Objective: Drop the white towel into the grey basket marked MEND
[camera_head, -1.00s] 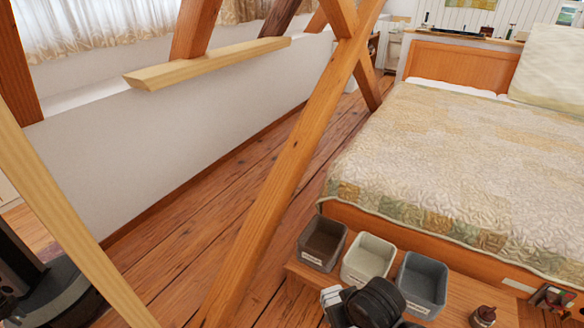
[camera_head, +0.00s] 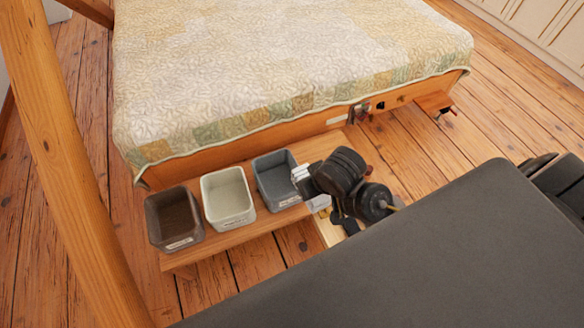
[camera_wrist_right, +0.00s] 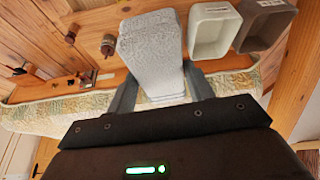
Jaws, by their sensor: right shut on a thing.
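The grey basket (camera_head: 276,178) is the right one of three baskets on a low wooden bench in the head view. Its label is too small to read. My right gripper (camera_wrist_right: 158,82) is shut on the white towel (camera_wrist_right: 152,45), which hangs between its fingers as a folded, speckled pale block in the right wrist view. In the head view the right gripper (camera_head: 308,188) is beside the right edge of the grey basket, and the arm hides much of the towel. The towel blocks the grey basket in the wrist view. My left gripper is not in view.
A cream basket (camera_head: 228,197) and a brown basket (camera_head: 174,218) stand left of the grey one on the bench (camera_head: 215,240). The quilted bed (camera_head: 280,70) is behind. A slanted timber brace (camera_head: 68,170) stands at left. Small items (camera_head: 362,112) sit along the bed's foot.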

